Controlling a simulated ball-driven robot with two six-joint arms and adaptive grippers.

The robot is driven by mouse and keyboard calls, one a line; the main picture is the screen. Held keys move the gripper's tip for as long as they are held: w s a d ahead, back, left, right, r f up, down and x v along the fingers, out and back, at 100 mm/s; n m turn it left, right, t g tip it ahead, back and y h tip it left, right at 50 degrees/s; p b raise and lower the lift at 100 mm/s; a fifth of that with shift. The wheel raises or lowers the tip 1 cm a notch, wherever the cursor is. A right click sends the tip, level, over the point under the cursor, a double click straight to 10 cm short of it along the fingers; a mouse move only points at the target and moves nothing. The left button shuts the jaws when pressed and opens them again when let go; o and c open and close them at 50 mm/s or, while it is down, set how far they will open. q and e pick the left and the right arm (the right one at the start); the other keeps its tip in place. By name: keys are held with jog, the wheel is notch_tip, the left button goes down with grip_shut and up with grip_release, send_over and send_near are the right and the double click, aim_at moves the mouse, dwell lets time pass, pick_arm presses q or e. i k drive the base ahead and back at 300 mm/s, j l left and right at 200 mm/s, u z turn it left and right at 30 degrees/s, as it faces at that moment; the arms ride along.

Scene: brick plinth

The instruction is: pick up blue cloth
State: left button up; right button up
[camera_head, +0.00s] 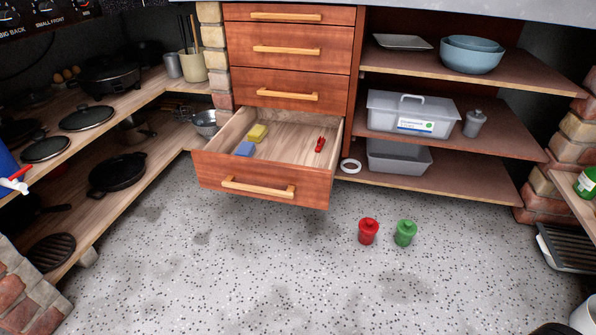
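A small blue folded piece, which looks like the blue cloth (244,149), lies in the open bottom drawer (262,188), near its front left corner. A similar yellow piece (257,132) lies just behind it, to the right. A small red object (320,144) lies on the right side of the same drawer. The blue piece shows above the drawer front and is not covered. Neither of my grippers shows in the head view.
Speckled floor is clear before the drawer, except for a red jar (368,231) and a green jar (405,233) at the right. Shelves with pans (117,173) stand left. Shelves with a lidded plastic box (411,113) and bowls (471,55) stand right.

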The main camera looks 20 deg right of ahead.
aim_at(245, 149)
jog(key=i+l, duration=0.2)
jog(key=i, duration=0.2)
jog(key=i+u, duration=0.15)
jog(key=i, duration=1.35)
